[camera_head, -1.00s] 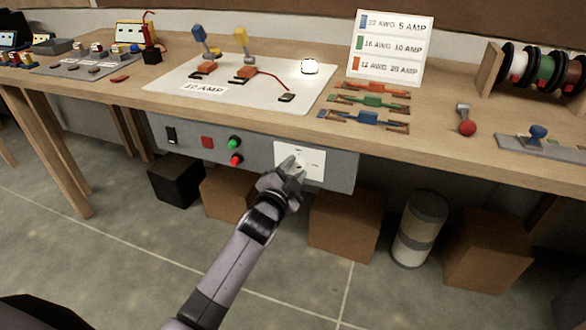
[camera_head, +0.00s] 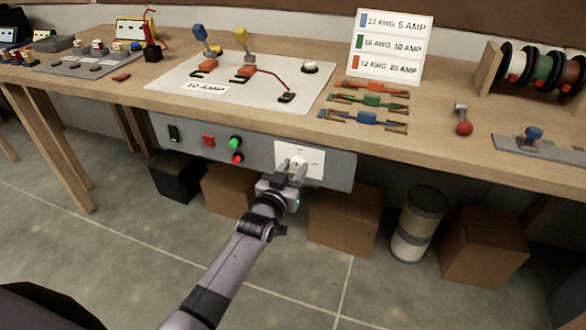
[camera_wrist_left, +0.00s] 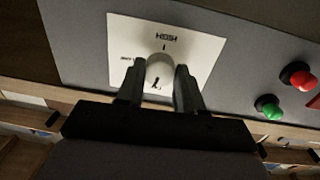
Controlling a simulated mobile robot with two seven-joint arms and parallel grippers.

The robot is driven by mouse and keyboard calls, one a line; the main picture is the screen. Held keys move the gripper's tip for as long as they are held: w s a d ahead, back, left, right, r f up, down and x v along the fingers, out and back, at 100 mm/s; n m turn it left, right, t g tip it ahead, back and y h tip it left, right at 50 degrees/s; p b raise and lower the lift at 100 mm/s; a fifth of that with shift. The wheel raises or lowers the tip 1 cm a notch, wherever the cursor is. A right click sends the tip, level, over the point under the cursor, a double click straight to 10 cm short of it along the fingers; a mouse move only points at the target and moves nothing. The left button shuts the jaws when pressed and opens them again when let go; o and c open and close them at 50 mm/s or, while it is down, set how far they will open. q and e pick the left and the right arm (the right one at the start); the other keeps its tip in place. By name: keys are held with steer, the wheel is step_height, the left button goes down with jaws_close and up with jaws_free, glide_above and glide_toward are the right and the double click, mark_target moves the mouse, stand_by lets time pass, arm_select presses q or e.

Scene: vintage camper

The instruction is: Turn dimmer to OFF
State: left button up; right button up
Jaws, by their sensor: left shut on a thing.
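The dimmer is a white plate (camera_head: 314,164) on the front of the grey panel under the bench edge. Its pale round knob (camera_wrist_left: 160,69) shows between the fingers in the left wrist view, where the plate (camera_wrist_left: 202,46) appears upside down with HIGH lettering. My left gripper (camera_head: 293,168) is shut on the knob, one finger on each side. The fingers hide part of the plate's markings, and I cannot read the knob's exact setting. A round white lamp (camera_head: 311,67) on the white board is unlit. My right gripper is not in view.
The grey panel (camera_head: 342,171) also carries a black switch (camera_head: 173,134), a red square (camera_head: 208,141), a green button (camera_head: 235,142) and a red button (camera_head: 237,158). Cardboard boxes (camera_head: 343,222) and a cylindrical drum (camera_head: 418,222) stand below the bench. Open floor lies in front.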

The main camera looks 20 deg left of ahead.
arm_select(q)
steer(key=shift+n, duration=1.1)
steer(key=o, duration=1)
steer(key=shift+o, duration=0.2)
steer(key=s+p, duration=0.1)
steer(key=s, duration=0.6)
steer(key=shift+a, duration=0.3)
steer(key=shift+s, duration=0.1)
